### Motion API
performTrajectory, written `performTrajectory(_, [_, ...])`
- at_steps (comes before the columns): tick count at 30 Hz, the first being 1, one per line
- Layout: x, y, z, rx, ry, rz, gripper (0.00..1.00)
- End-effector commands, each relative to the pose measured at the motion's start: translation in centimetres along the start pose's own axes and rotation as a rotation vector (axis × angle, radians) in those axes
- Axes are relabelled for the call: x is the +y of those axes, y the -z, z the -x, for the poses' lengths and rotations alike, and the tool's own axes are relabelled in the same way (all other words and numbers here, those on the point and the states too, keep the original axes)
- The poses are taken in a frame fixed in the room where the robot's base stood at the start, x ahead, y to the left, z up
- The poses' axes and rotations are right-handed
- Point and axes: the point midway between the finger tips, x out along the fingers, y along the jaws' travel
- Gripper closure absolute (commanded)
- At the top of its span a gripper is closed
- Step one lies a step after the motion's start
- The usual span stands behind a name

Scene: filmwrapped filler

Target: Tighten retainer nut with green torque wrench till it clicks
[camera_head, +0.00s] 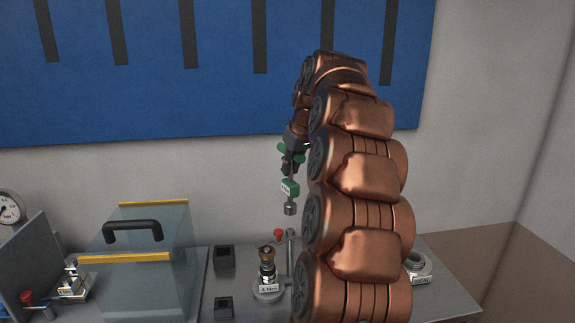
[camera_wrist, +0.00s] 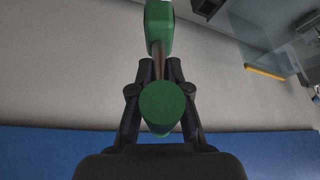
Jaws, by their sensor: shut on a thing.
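The green torque wrench (camera_head: 290,187) hangs upright below my gripper (camera_head: 290,160) in the head view, with a grey socket at its lower end. The gripper is shut on the wrench, around its shaft between two green parts. In the wrist view the wrench (camera_wrist: 163,105) runs between the fingers of my gripper (camera_wrist: 155,90). The brass-coloured retainer nut (camera_head: 266,254) seems to top a small dark fitting on a round base with a "4 Nm" label. The socket is above and slightly right of it in the picture, clearly apart from it.
A clear box-like cover (camera_head: 145,265) with a black handle and yellow edges stands left on the grey bench (camera_head: 450,297). A red-topped post (camera_head: 279,234) and two black square holders (camera_head: 224,257) are near the fitting. A labelled ring (camera_head: 418,265) lies right, beyond my arm.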

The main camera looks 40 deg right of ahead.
Motion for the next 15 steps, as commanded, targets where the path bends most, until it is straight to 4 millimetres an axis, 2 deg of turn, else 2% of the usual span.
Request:
performTrajectory(8, [-0.1, 0.0, -0.1, 0.004, -0.002, 0.002, 1.00])
performTrajectory(15, [-0.3, -0.8, -1.6, -0.001, 0.001, 0.004, 1.00])
